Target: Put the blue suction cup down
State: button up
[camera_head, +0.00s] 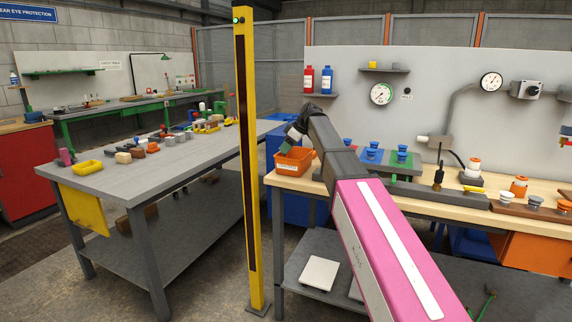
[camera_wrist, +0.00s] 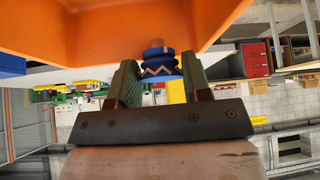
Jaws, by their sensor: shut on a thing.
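My gripper (camera_head: 287,146) is at the orange bin (camera_head: 292,168) on the wooden bench, tilted down toward its opening. In the wrist view its two green-padded fingers (camera_wrist: 157,72) are shut on a blue suction cup (camera_wrist: 158,57), a ribbed blue piece with a light zigzag line. The orange bin also fills the top of the wrist view (camera_wrist: 130,25), close to the cup. I cannot tell whether the cup touches the bin. In the head view the held cup is hidden.
A yellow post (camera_head: 247,160) stands left of the bench. A grey table (camera_head: 165,160) with many small items is further left.

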jog(key=shift+f, duration=3.1)
jog(key=shift+f, duration=0.1)
jog(key=o, duration=0.7)
jog(key=v, duration=1.2)
jog(key=shift+d, duration=0.15)
